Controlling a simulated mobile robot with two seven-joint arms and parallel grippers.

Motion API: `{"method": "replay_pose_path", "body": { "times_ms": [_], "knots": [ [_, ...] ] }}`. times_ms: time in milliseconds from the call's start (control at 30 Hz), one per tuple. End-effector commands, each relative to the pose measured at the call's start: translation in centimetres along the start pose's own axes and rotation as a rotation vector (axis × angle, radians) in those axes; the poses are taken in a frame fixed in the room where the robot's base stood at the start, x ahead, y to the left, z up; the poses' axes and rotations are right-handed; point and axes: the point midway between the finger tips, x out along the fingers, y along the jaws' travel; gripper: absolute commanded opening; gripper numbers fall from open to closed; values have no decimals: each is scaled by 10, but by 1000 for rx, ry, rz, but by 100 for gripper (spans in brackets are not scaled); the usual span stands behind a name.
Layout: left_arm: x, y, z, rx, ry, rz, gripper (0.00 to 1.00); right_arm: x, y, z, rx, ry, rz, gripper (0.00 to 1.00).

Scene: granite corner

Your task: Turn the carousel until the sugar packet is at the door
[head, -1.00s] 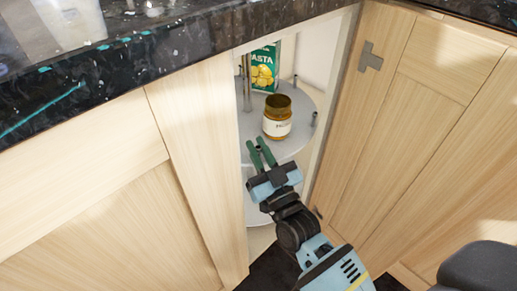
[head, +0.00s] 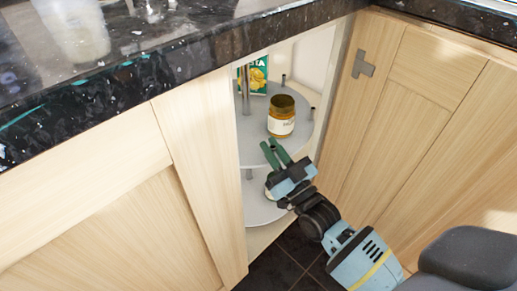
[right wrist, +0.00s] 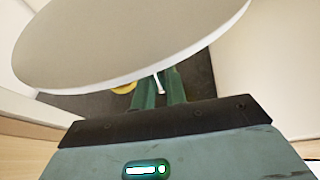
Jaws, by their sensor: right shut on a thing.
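The carousel has a round grey upper shelf (head: 252,127) and a lower shelf (head: 258,207) inside the open corner cabinet. On the upper shelf stand an amber jar (head: 281,116) with a pale label and, behind it, a green pasta packet (head: 258,80), partly hidden. I cannot see a sugar packet. My right gripper (head: 275,152) has its green fingers over the front rim of the upper shelf. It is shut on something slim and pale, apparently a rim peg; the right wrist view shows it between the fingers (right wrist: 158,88). The shelf hides the fingertips there. My left gripper is out of view.
A wooden panel (head: 200,170) bounds the opening on the left, and the open door (head: 385,130) stands on the right. The dark granite counter (head: 150,70) overhangs above. Other short pegs (head: 313,113) stand along the shelf's rim.

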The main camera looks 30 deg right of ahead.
Motion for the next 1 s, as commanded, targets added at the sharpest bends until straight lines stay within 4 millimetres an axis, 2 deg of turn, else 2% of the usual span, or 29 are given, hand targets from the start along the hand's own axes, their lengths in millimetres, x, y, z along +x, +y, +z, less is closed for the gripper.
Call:
{"method": "replay_pose_path", "body": {
  "times_ms": [100,500,1000],
  "knots": [
    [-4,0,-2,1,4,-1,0,-3,15,-2,-5,-3,5,0],
    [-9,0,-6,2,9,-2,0,-6,46,-2,-6,-2,6,0],
    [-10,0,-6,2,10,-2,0,-5,61,-2,-4,-2,7,0]
  ]
}}
